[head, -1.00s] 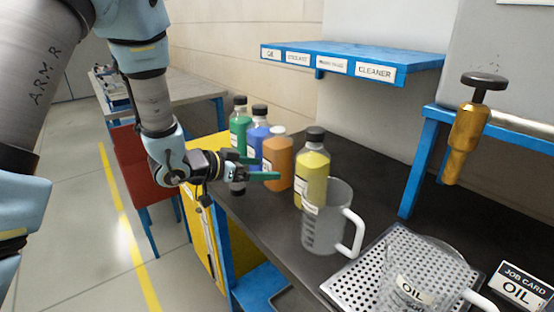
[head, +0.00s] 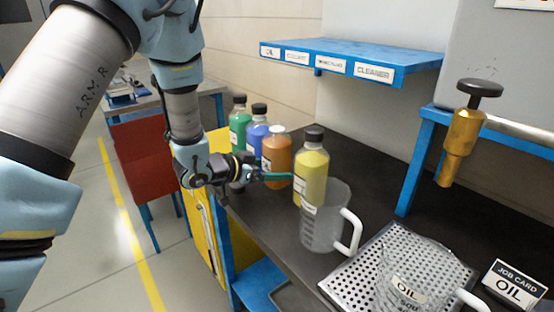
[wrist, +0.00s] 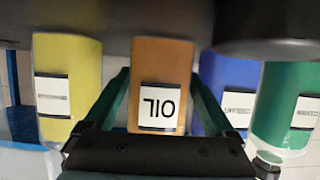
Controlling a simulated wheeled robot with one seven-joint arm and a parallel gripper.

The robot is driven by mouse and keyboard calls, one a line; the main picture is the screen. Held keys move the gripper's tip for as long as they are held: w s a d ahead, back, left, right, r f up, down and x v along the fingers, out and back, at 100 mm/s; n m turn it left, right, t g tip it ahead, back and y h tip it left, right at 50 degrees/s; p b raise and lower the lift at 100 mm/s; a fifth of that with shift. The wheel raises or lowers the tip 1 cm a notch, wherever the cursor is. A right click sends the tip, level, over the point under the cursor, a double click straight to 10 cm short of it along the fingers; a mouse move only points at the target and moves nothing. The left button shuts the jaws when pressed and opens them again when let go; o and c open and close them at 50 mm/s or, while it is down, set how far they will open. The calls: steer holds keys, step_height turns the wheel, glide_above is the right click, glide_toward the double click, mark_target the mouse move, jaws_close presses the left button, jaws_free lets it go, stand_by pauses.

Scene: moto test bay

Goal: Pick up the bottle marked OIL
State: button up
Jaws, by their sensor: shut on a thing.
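The orange bottle (head: 277,152) stands at the bench's left edge, between the blue and yellow bottles. In the wrist view the orange bottle (wrist: 160,62) shows its white label reading OIL, upside down. My gripper (head: 277,177) is at its lower part, shut on it. In the wrist view the green fingers of my gripper (wrist: 160,88) lie on either side of the bottle. The bottle looks upright; I cannot tell whether its base touches the bench.
The yellow bottle (head: 312,176) is close on the right; the blue bottle (head: 257,136) and green bottle (head: 239,122) are behind left. A clear jug (head: 322,222) stands in front of the yellow one. A perforated tray (head: 358,268) holds another jug (head: 425,275). A blue shelf (head: 345,52) hangs above.

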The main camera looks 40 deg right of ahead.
jaws_close()
steer(key=shift+r, duration=0.1)
steer(key=shift+r, duration=0.2)
stand_by(0.4)
steer(key=shift+r+b, duration=0.35)
steer(key=shift+r, duration=8.25)
steer(key=shift+r, duration=0.2)
